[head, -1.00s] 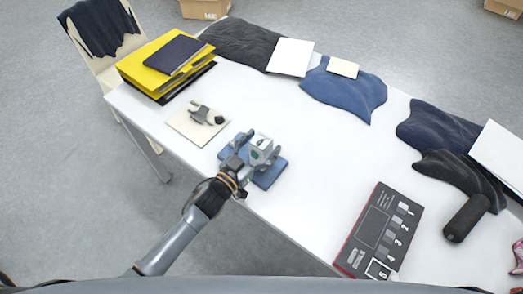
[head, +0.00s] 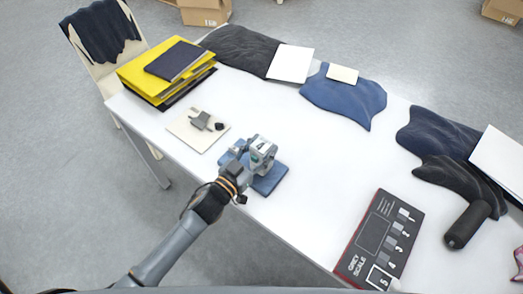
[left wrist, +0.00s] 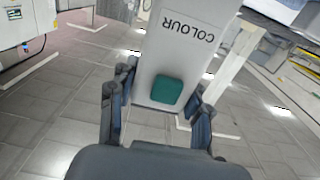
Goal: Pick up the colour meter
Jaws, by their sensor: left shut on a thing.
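The colour meter is a pale grey box (head: 264,148) with a green patch, above a blue folded pad (head: 268,182) near the table's front edge. My left gripper (head: 257,153) is shut on it, with one finger on each side. In the left wrist view the meter (left wrist: 182,50) shows the word COLOUR and a green button, between the two dark fingers (left wrist: 157,100). I cannot tell whether its underside touches the pad. My right gripper is not in view.
A beige board with small grey parts (head: 190,138) lies left of the pad. Yellow folders (head: 140,72) are stacked at the left end. A grey scale card (head: 350,262) and a dark cylinder (head: 466,226) lie at right. The table (head: 330,160) is clear in the middle.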

